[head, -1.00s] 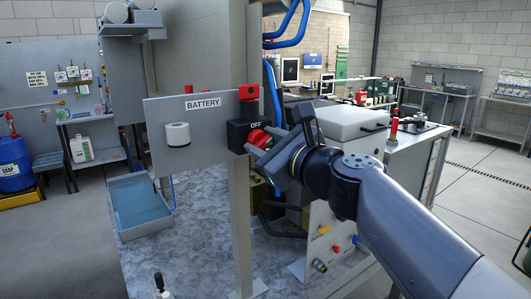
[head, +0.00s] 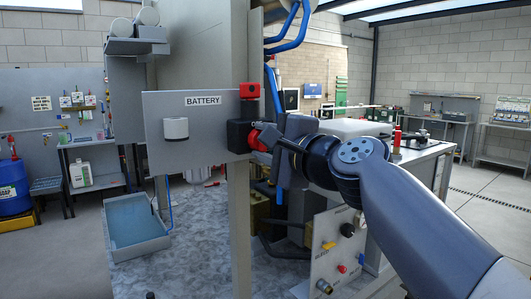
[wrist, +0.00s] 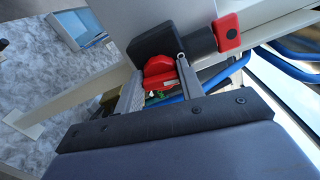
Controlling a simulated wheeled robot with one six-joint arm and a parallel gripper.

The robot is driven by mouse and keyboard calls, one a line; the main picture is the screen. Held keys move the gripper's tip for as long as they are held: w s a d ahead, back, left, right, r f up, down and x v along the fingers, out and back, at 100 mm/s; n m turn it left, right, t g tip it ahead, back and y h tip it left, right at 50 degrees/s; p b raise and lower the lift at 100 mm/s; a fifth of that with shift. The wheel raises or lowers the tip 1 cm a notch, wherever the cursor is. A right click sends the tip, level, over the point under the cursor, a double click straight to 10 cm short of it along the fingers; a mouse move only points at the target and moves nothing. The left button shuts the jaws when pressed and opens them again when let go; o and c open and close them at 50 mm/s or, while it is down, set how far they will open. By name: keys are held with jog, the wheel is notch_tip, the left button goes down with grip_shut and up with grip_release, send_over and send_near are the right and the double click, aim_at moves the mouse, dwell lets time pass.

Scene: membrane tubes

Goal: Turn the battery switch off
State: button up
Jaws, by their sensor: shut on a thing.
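The battery switch is a black box (head: 239,136) with a red knob (head: 256,138), at the right end of the grey panel (head: 205,145) with the BATTERY label (head: 203,101). My gripper (head: 264,139) is at the knob and partly hides it in the head view. In the wrist view the red knob (wrist: 160,74) sits between the two fingers of my gripper (wrist: 158,80), which are shut on it. The black box (wrist: 150,38) shows beyond the knob. No OFF marking can be read on the box now, so the switch's setting is unclear.
A grey post (head: 239,215) supports the panel. Blue hoses (head: 290,32) hang above, and a blue tray (head: 138,212) lies lower left.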

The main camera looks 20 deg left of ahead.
jog(key=shift+f+n+b, duration=0.15)
jog(key=shift+n+b, duration=0.35)
jog(key=shift+n, duration=0.4)
jog(key=o, duration=1)
jog(key=b+v, duration=0.2)
jog(key=v, duration=0.8)
jog(key=shift+s+d, duration=0.25)
jog(key=shift+d, duration=0.05)
